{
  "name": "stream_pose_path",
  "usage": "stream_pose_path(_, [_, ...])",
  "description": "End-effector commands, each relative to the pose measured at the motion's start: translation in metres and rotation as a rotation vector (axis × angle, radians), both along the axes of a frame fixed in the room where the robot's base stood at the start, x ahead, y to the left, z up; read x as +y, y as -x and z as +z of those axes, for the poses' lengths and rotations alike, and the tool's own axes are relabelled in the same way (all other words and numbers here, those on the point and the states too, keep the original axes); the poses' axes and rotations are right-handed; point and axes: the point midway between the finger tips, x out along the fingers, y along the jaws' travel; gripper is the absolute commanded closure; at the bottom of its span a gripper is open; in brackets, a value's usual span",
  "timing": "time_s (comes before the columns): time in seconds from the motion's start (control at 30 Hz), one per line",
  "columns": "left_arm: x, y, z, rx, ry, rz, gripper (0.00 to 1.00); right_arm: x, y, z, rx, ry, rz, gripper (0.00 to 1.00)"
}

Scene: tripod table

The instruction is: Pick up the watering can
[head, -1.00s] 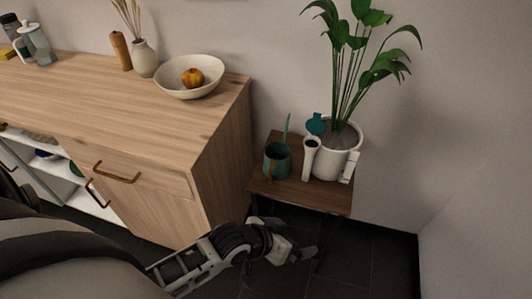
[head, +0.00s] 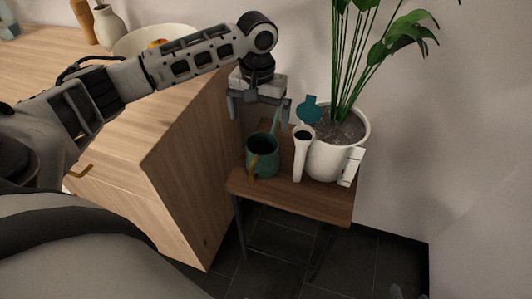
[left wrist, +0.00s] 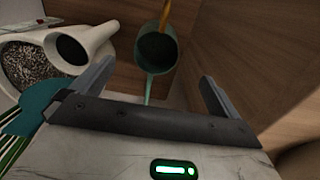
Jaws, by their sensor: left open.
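The watering can (head: 262,160) is dark green with an ochre handle and a thin green spout. It stands upright on the left part of a small wooden table (head: 315,205). My left gripper (head: 260,112) is open and empty, pointing down above the can, apart from it. In the left wrist view, the can (left wrist: 157,55) shows between the open fingers of my left gripper (left wrist: 152,85), beyond their tips, with its dark opening towards the camera.
A white plant pot (head: 325,160) with tall leaves stands right of the can. A wooden cabinet (head: 195,170) stands close on the left, the wall behind.

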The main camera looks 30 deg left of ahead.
Motion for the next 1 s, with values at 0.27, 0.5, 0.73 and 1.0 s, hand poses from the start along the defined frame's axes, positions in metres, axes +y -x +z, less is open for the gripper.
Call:
stream_pose_path(0.27, [-0.001, -0.001, -0.06, 0.0, 0.001, -0.001, 0.0, 0.0, 0.001, -0.007, -0.006, 0.002, 0.002, 0.58])
stream_pose_path(0.5, [-0.001, -0.002, -0.077, -0.002, 0.001, -0.003, 0.0, 0.001, -0.001, -0.003, -0.02, 0.002, 0.004, 0.58])
stream_pose_path(0.73, [-0.001, -0.014, -0.109, -0.001, 0.001, -0.003, 0.0, 0.0, -0.001, -0.012, -0.022, 0.006, 0.006, 0.58])
stream_pose_path(1.0, [-0.001, -0.013, -0.127, -0.003, 0.001, -0.004, 0.0, 0.001, -0.001, -0.008, -0.033, 0.006, 0.008, 0.58])
